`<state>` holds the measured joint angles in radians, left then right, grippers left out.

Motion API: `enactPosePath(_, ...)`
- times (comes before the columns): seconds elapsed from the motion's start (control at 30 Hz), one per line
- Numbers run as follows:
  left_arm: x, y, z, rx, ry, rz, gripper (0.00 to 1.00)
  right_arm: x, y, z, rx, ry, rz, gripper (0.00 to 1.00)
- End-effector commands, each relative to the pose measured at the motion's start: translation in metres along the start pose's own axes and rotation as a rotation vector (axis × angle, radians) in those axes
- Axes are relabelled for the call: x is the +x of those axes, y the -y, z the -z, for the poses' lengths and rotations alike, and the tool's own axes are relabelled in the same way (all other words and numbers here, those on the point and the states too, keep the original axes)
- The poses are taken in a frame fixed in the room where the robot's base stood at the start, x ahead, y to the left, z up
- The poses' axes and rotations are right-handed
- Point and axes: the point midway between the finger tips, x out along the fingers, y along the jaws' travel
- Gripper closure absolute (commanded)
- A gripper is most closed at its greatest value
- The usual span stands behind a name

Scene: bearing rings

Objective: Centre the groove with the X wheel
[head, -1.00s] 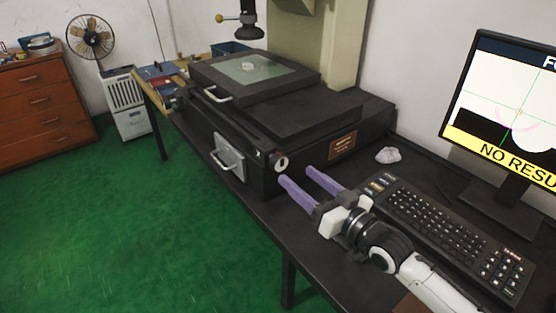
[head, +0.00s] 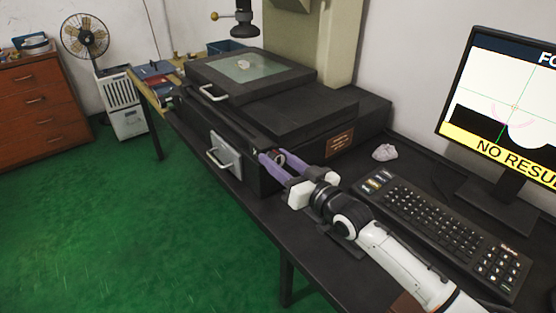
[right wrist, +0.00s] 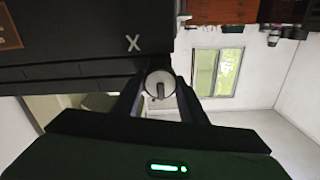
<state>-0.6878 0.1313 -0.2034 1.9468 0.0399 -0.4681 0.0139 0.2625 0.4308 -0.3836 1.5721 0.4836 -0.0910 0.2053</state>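The X wheel (right wrist: 160,84) is a small round pale knob with a bar across its face, next to a white X on the black machine. In the head view the X wheel (head: 280,157) is partly hidden by the gripper. My right gripper (head: 272,156) has its purple fingers at the wheel; in the right wrist view its fingers (right wrist: 160,90) stand apart on either side. I cannot tell whether they touch it. A small pale ring (head: 243,64) lies on the glass stage (head: 262,70). The monitor (head: 505,110) shows a crosshair, pink arc and yellow "NO RESU…" banner. My left gripper is out of view.
A keyboard (head: 440,230) lies right of my right arm, with a crumpled pale lump (head: 384,152) behind it. A metal handle plate (head: 224,155) sticks out of the machine's front. The green floor (head: 130,230) on the left is clear.

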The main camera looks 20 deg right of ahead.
Motion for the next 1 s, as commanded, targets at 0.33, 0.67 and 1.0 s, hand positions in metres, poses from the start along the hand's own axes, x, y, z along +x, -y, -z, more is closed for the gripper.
enactPosePath(0.33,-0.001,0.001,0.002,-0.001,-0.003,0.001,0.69,0.000,0.000,0.000,-0.020,0.000,0.000,0.84)
enactPosePath(0.67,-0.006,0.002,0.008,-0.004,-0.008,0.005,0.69,0.000,0.001,0.001,-0.195,0.002,0.001,0.84)
enactPosePath(1.0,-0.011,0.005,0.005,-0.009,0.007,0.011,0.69,0.000,0.003,0.000,-0.507,0.001,0.001,0.84)
